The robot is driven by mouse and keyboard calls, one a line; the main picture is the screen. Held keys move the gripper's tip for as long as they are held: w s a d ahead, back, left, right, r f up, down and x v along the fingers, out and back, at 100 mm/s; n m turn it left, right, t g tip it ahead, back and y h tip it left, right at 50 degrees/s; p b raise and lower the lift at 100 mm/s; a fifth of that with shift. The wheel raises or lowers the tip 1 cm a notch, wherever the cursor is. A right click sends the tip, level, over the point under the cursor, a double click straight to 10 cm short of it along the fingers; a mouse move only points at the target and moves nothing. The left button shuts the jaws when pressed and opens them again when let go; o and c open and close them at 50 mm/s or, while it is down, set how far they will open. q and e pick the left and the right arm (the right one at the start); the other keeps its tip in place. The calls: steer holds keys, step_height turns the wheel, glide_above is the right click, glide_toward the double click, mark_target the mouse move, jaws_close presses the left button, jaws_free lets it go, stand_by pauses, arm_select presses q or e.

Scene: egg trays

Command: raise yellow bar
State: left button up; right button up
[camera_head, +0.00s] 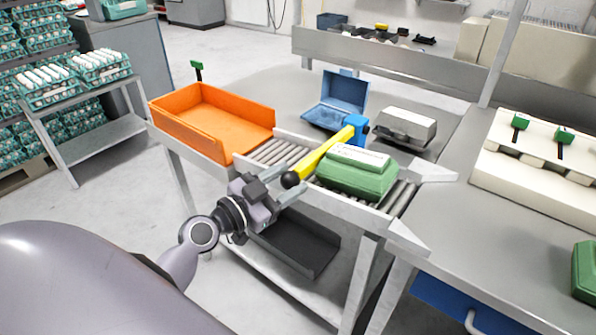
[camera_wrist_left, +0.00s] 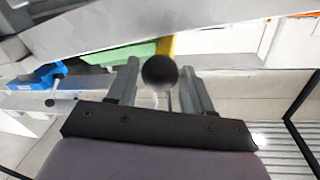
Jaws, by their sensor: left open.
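The yellow bar (camera_head: 328,151) slants low across the roller conveyor in the head view, running from a blue pivot block (camera_head: 356,127) to a black ball knob (camera_head: 290,180) at its near end. My left gripper (camera_head: 288,193) is at the knob, with its fingers open. In the left wrist view the knob (camera_wrist_left: 160,72) lies between the two fingertips of the left gripper (camera_wrist_left: 160,80), and a short piece of the yellow bar (camera_wrist_left: 167,45) shows behind it. I cannot tell whether the fingers touch the knob. My right gripper is not in view.
A green egg carton (camera_head: 357,172) sits on the rollers (camera_head: 278,152) right beside the bar. An orange bin (camera_head: 212,120) stands at the conveyor's left. A blue open box (camera_head: 337,100) and a grey carton (camera_head: 405,127) are behind. A steel table (camera_head: 500,240) is at the right.

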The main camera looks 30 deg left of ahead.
mark_target(298, 176)
arm_select(q)
steer(key=shift+x, duration=1.55)
steer(key=shift+d, duration=0.1)
jaws_close()
